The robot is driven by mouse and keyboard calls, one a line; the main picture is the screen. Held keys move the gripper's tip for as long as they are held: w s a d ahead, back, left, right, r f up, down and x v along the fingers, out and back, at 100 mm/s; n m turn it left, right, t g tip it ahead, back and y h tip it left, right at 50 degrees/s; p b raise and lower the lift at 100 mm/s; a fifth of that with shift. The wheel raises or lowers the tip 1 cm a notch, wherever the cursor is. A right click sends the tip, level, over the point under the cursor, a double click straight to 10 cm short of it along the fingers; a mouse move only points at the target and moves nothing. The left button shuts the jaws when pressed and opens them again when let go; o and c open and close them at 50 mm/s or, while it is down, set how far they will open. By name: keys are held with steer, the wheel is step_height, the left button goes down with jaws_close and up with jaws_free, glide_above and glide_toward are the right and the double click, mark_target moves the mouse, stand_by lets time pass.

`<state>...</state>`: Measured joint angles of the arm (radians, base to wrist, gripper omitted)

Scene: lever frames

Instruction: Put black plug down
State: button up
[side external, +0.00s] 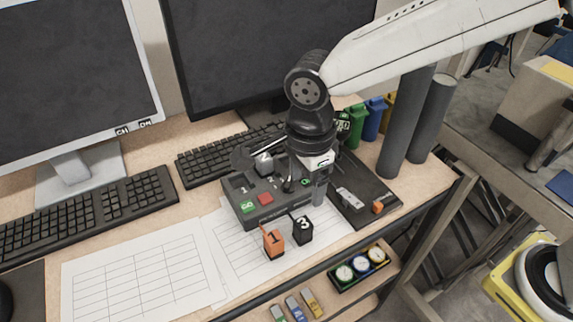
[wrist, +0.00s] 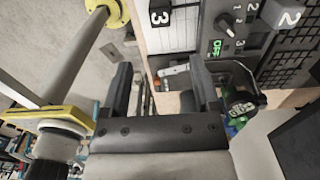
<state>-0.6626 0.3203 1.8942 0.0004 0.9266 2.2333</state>
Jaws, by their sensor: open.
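The black plug marked 3 (side external: 302,229) stands on the paper sheet in front of the control box (side external: 262,212). It also shows at the top of the wrist view (wrist: 160,17), beyond the fingertips. My gripper (side external: 318,188) is over the right front part of the box, up and right of the plug and apart from it. In the wrist view its two dark fingers (wrist: 160,78) are spread with nothing held between them. The arm hides part of the box in the side view.
An orange plug marked 1 (side external: 273,242) stands just left of the black one. A grey plug marked 2 (side external: 264,163) is on the box. A black board (side external: 362,208) lies right, and a gauge tray (side external: 358,269) sits in front. Papers (side external: 143,272) lie left.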

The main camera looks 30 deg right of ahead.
steer(key=shift+d, duration=0.1)
steer(key=s+d+f+n+t, duration=0.1)
steer(key=s+d+f+n, duration=0.1)
steer(key=d+n, duration=0.7)
steer(key=s+d+f+n+t, duration=0.1)
steer(key=s+d+f+n, duration=0.2)
steer(key=d+n, duration=0.6)
steer(key=d+f, duration=0.1)
steer(key=d, duration=0.6)
steer(key=shift+d+t, duration=0.3)
